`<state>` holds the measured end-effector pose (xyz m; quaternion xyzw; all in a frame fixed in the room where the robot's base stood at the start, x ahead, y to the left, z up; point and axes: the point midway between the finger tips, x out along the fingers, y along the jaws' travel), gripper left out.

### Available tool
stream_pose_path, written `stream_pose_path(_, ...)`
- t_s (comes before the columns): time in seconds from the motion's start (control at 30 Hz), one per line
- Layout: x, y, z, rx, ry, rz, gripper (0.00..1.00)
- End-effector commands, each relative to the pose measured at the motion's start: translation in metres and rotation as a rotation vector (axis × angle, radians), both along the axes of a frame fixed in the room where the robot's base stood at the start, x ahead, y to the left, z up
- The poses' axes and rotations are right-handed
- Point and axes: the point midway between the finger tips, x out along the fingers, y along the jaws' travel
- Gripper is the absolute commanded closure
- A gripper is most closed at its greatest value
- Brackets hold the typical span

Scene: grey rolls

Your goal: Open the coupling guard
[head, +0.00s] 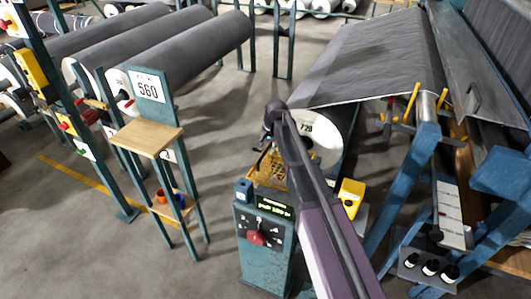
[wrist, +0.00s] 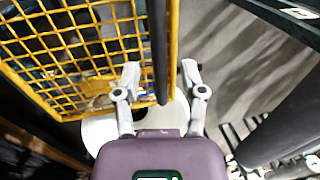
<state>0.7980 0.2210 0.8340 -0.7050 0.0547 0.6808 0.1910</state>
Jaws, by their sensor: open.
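The coupling guard (wrist: 75,40) is a yellow wire-mesh panel with a yellow frame, filling the upper left of the wrist view. In the head view a small part of the guard (head: 270,168) shows left of my arm, above the control post. A dark upright bar (wrist: 158,45) runs beside the guard's right edge and passes between my fingers. My gripper (wrist: 162,78) is open, one grey finger on each side of this bar. I cannot tell whether either finger touches it. My arm hides part of the guard in the head view.
A blue control post (head: 262,240) with a red knob stands below the guard. A large grey roll (head: 320,135) lies behind my arm. A yellow box (head: 351,195) is to the right. A wooden-topped stand (head: 147,137) is at the left, with clear floor between.

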Motion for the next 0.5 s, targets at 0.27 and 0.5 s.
stream_pose_path(0.27,0.0005,0.001,-0.0055,0.0,0.0,0.0,0.47)
stream_pose_path(0.5,0.0004,0.0008,-0.0051,0.0,0.0,0.0,0.47)
